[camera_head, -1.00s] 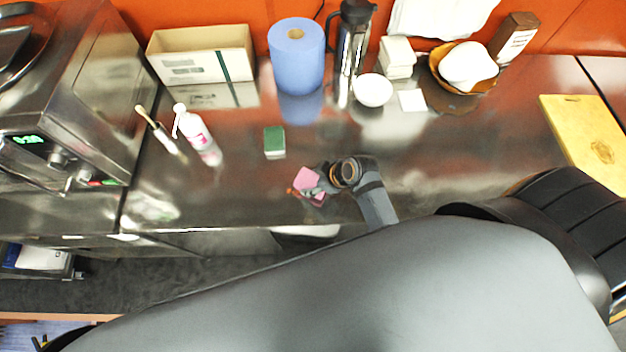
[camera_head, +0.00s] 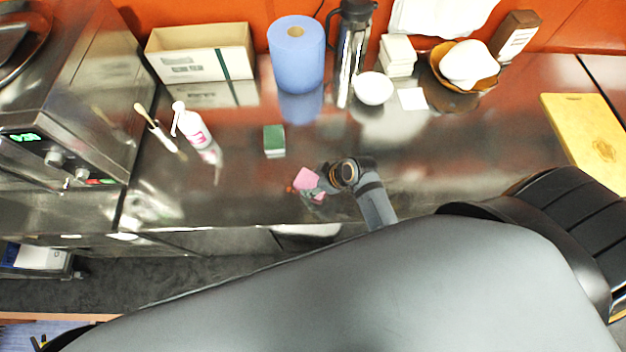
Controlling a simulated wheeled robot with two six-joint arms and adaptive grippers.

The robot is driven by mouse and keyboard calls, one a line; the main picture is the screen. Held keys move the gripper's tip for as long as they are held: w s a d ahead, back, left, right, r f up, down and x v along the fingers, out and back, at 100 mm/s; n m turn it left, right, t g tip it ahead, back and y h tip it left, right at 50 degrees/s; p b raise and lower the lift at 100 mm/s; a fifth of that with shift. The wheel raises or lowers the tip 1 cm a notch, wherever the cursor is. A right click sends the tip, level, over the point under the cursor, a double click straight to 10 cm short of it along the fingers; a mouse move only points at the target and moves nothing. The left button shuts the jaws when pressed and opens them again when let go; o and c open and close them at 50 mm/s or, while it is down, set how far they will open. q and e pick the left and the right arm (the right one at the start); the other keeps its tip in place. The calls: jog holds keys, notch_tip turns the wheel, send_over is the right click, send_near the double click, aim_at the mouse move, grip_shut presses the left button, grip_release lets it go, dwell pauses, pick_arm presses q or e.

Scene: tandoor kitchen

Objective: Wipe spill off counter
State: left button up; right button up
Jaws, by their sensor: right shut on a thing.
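The steel counter (camera_head: 240,190) runs across the view. My right gripper (camera_head: 309,186) is low over the counter near its front edge, shut on a pink cloth (camera_head: 307,178). The fingers partly hide the cloth, and I cannot tell whether it touches the counter. A small orange-red patch shows at the left edge of the cloth; I cannot tell whether it is the spill. My left gripper is not in view.
A green sponge (camera_head: 274,140) lies behind the cloth. A spray bottle (camera_head: 193,125) and a brush (camera_head: 156,129) are to the left. A blue paper roll (camera_head: 297,55), carton (camera_head: 200,55), flask (camera_head: 352,50), white bowl (camera_head: 373,89) and yellow board (camera_head: 588,140) stand farther back or right.

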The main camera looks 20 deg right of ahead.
jog(key=shift+f, duration=0.25)
